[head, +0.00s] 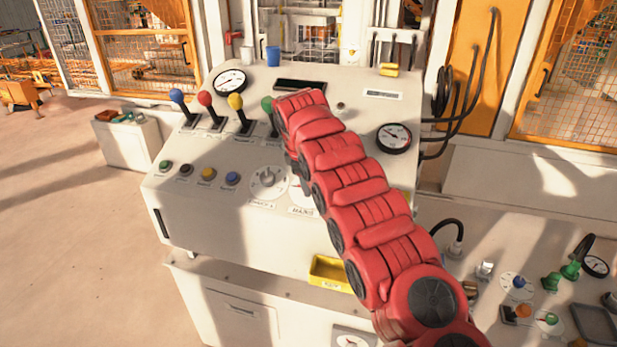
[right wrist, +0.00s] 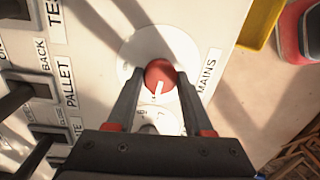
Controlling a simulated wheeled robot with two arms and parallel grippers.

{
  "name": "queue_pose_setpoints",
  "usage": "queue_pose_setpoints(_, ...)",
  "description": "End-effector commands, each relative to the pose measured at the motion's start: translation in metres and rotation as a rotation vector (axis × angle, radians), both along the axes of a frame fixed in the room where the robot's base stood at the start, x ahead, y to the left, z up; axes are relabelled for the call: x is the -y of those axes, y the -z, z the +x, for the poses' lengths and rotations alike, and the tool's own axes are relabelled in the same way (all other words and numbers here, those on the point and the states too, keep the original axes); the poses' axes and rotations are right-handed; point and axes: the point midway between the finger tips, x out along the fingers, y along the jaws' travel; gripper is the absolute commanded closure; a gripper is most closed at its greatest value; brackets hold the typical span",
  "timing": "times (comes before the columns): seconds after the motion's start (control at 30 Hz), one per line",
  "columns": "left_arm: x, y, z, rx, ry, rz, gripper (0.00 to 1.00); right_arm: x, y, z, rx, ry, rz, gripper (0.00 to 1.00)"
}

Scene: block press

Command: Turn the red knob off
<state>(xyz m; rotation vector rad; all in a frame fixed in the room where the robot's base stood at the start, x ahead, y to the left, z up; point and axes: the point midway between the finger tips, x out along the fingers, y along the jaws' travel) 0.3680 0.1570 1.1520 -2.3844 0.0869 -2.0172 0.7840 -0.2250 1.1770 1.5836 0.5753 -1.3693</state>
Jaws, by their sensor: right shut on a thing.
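The red knob (right wrist: 159,72) sits on a round white dial plate (right wrist: 187,48) beside the MAINS label (right wrist: 208,75) in the right wrist view. Its white mark points toward the bottom of that picture. My right gripper (right wrist: 160,80) has one finger on each side of the knob and is shut on it. In the head view my red right arm reaches over the panel and hides the knob and the gripper. Only the MAINS label (head: 302,211) and part of the dial plate show there. My left gripper is not in view.
Blue (head: 177,95), red (head: 205,98), yellow (head: 235,101) and green (head: 267,104) levers stand left of my arm. A grey selector knob (head: 268,177) sits left of MAINS. A yellow tray (head: 330,272) is below. A gauge (head: 394,138) is right of my arm.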

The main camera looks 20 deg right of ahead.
Motion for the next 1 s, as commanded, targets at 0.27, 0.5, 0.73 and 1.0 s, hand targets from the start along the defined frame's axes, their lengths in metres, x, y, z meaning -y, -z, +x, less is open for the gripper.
queue_pose_setpoints(0.27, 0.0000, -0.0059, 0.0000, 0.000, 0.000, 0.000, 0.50, -0.0006, -0.0013, 0.0007, -0.016, -0.076, -0.029, 1.00)
queue_pose_setpoints(0.5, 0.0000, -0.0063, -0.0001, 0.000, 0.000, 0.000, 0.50, -0.0009, -0.0008, 0.0006, -0.020, -0.093, -0.034, 1.00)
queue_pose_setpoints(0.73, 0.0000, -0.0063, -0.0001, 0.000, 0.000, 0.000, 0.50, -0.0009, -0.0007, 0.0005, -0.020, -0.092, -0.034, 1.00)
queue_pose_setpoints(1.0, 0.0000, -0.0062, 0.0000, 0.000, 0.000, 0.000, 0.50, -0.0006, -0.0003, 0.0002, -0.021, -0.091, -0.034, 0.19)
